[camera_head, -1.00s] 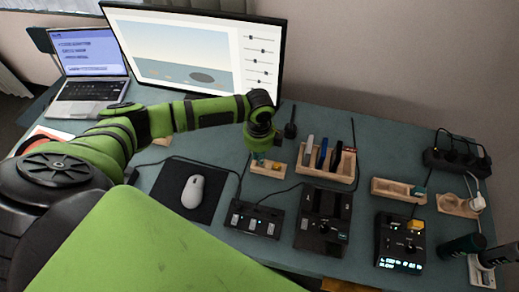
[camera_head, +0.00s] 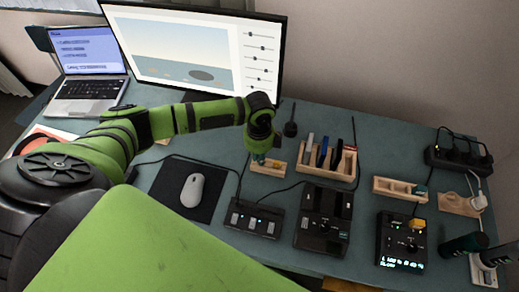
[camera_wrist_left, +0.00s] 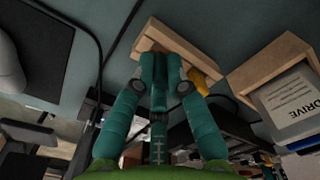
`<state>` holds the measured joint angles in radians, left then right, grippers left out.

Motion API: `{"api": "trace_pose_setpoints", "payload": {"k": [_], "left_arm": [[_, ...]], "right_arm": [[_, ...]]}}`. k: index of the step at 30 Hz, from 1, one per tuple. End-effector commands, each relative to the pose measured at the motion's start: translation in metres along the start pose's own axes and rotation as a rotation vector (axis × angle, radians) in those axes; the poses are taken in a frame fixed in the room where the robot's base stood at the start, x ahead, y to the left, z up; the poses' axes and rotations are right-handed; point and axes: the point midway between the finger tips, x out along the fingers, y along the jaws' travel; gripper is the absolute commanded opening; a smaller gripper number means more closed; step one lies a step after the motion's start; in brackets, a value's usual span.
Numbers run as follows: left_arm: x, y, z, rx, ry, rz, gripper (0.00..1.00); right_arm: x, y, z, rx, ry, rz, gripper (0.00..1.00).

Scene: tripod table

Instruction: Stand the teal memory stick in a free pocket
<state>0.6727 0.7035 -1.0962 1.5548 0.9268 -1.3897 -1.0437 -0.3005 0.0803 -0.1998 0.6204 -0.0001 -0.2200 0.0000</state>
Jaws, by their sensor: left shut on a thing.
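My left gripper (camera_head: 260,160) reaches down over the small wooden block (camera_head: 272,172). In the left wrist view its two teal fingers (camera_wrist_left: 160,68) are closed together. The teal memory stick (camera_wrist_left: 159,97) seems to be between them, largely hidden and hard to tell from the fingers. The block (camera_wrist_left: 178,42) is just beyond the fingertips, with a yellow stick (camera_wrist_left: 205,78) at its right part. Its pockets are hidden, and I cannot tell whether the stick touches it.
A wooden rack (camera_head: 340,172) with several upright drives stands right of the block. Another wooden tray (camera_head: 388,188) lies further right. Black devices (camera_head: 322,215) stand in front, with cables between. A mouse (camera_head: 192,190) lies on a dark mat at the left.

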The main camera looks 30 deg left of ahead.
Motion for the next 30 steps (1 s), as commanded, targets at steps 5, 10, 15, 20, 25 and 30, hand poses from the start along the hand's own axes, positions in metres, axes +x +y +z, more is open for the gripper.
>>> {"api": "trace_pose_setpoints", "payload": {"k": [5,10,15,20,25,30], "left_arm": [[0.005,0.0,0.0,0.0,0.0,0.0,0.01],[0.01,0.0,0.0,0.0,0.0,0.0,0.01],[0.014,0.0,0.0,0.0,0.0,0.0,0.01],[0.014,0.0,0.0,0.0,0.0,0.0,0.42],[0.014,0.0,0.0,0.0,0.0,0.0,0.42],[0.011,0.0,0.0,0.0,0.0,0.0,0.42]], "right_arm": [[0.003,0.0,0.0,0.0,0.0,0.0,0.0],[0.005,-0.001,0.0,0.0,0.0,-0.001,0.0],[0.007,-0.001,0.0,0.0,0.0,-0.001,0.0],[0.006,-0.001,0.0,0.0,0.0,-0.001,0.0],[0.006,-0.001,0.0,0.0,0.0,-0.001,0.0],[0.007,-0.001,0.0,0.0,0.001,-0.001,0.0]]}}
